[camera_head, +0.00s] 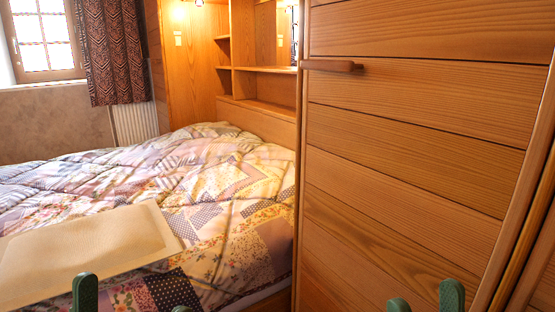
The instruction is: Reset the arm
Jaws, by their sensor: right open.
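My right gripper (426,300) shows at the bottom edge, right of centre, as two green fingertips with a gap between them. It is open and empty, in front of the lower part of the wooden cabinet door (420,150). My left gripper (133,301) shows at the bottom left, with one green fingertip plain and only the top of the other in view. Its fingertips are wide apart, with the bed cover visible between them. Both arms are out of view below the frame.
A bed with a patchwork cover (225,190) fills the left and middle. A beige flat panel or mat (90,245) lies on it. The door has a wooden handle (332,65). Wooden shelves (265,70) stand behind the bed. A curtained window (45,40) is at back left.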

